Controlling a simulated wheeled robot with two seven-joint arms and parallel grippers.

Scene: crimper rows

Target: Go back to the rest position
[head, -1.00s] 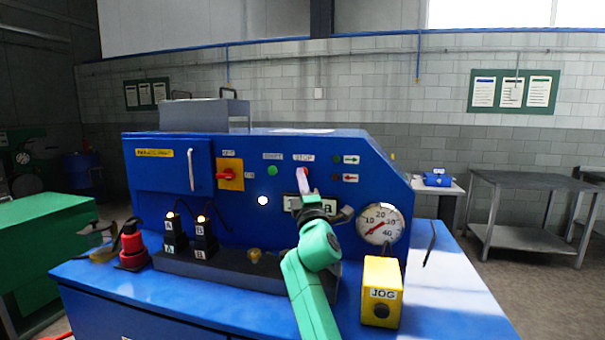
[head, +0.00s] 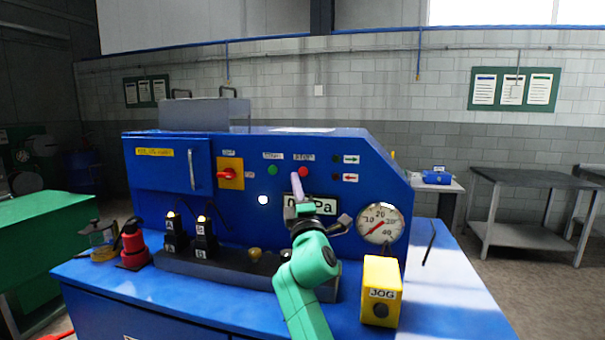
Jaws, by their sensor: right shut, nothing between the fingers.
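My right arm, green, reaches up from the bottom of the head view. Its gripper (head: 295,181) is shut and empty, its tip in front of the blue machine panel (head: 235,215), just left of the red stop button (head: 303,171). I cannot tell from this view whether the tip touches the panel. The wrist partly covers the pressure display (head: 324,206). The green start button (head: 273,170) is to the left of the tip. My left gripper is out of view.
A yellow JOG box (head: 381,290) stands at the right of the blue bench, below a round gauge (head: 381,223). The bench's right end (head: 455,300) is mostly clear.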

